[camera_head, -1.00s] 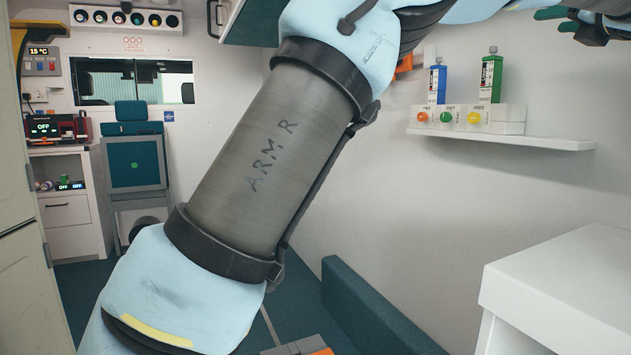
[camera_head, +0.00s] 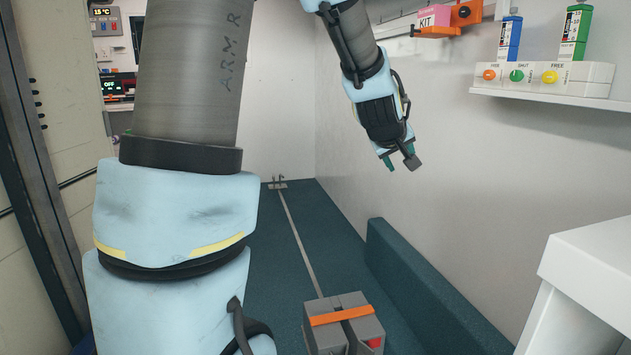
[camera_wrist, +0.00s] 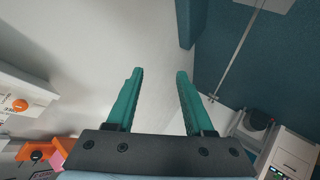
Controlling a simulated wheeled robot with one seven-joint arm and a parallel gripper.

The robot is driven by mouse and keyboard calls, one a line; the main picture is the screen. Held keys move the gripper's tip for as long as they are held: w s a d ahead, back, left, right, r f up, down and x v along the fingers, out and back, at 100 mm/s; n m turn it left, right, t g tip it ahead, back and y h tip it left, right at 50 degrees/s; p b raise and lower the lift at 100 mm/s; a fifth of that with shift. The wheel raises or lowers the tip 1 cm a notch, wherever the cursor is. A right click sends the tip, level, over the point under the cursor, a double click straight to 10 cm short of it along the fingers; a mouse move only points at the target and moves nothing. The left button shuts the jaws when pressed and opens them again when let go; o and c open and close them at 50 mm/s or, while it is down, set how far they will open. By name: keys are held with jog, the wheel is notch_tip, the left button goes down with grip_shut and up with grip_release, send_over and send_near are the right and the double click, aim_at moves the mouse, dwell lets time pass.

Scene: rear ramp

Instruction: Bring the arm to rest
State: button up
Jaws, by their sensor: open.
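My gripper (camera_head: 398,164) hangs at the upper middle of the head view, pointing down in front of the white wall. It is clear of the wall shelf and the floor as far as I can see. In the wrist view my gripper (camera_wrist: 158,78) shows two green fingers spread apart with nothing between them. My arm, with the label "ARM R" on a grey link, fills much of the left of the head view and hides part of the room.
A pink kit box (camera_head: 434,20) is above my gripper. A grey case (camera_head: 342,325), a teal bench (camera_head: 405,285) and a white cabinet (camera_head: 600,265) stand below. Floor beyond the case is clear.

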jog(key=s+a+f+m+g+y, duration=0.1)
jog(key=s+a+f+g+y, duration=0.15)
jog(key=s+a+f, duration=0.5)
jog(key=s+a+f+m+g+y, duration=0.1)
jog(key=s+a+f+g, duration=0.3)
jog(key=a, duration=0.6)
jog(key=s+a+f+m+g+y, duration=0.1)
jog(key=s+a+f+y, duration=0.1)
jog(key=s+a, duration=0.65)
notch_tip(320, 180, up, 21)
jog(key=w+p, duration=0.1)
jog(key=p, duration=2)
jog(key=shift+w+a+p, duration=0.15)
jog(key=shift+w+p, duration=0.05)
jog(key=shift+p, duration=0.2)
jog(key=shift+f, duration=0.1)
